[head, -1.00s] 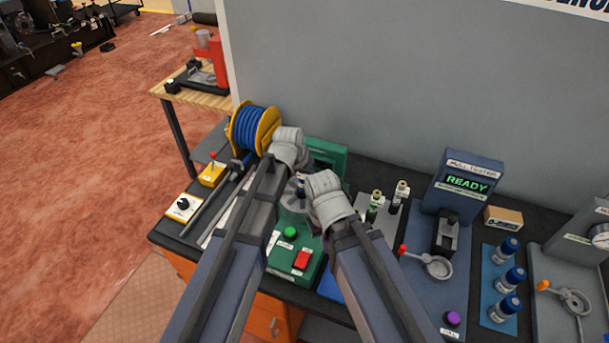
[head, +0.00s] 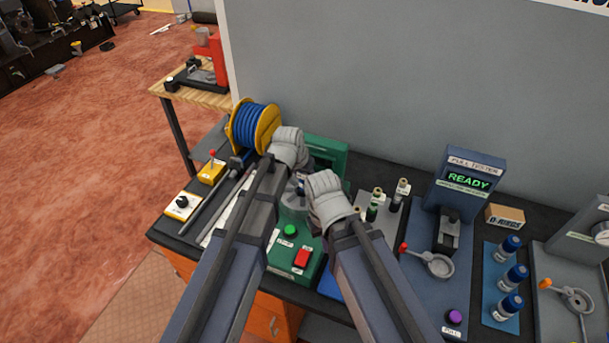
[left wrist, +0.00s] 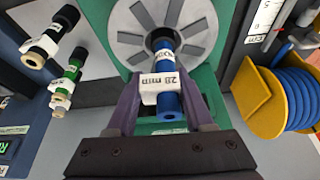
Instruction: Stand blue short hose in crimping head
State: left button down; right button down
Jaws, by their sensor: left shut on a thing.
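The blue short hose (left wrist: 170,104) with a white label lies between the fingers of my left gripper (left wrist: 168,92). Its far end, with a dark sleeve, is at the central hole of the grey crimping head (left wrist: 130,50); how deep it sits I cannot tell. In the head view the left gripper (head: 288,150) is above the green crimping machine (head: 330,150), and its fingers are hidden. The right gripper (head: 326,198) is beside the crimping head, at its right; its fingers are hidden too.
A yellow reel of blue hose (head: 252,127) stands at the left. A green button (head: 290,230) and a red switch (head: 302,258) are on the machine's front.

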pick_arm(q)
jog(key=c, duration=0.6)
grip_release()
jog(key=shift+o, duration=0.2)
jog(key=p+v, duration=1)
jog(key=v, duration=0.1)
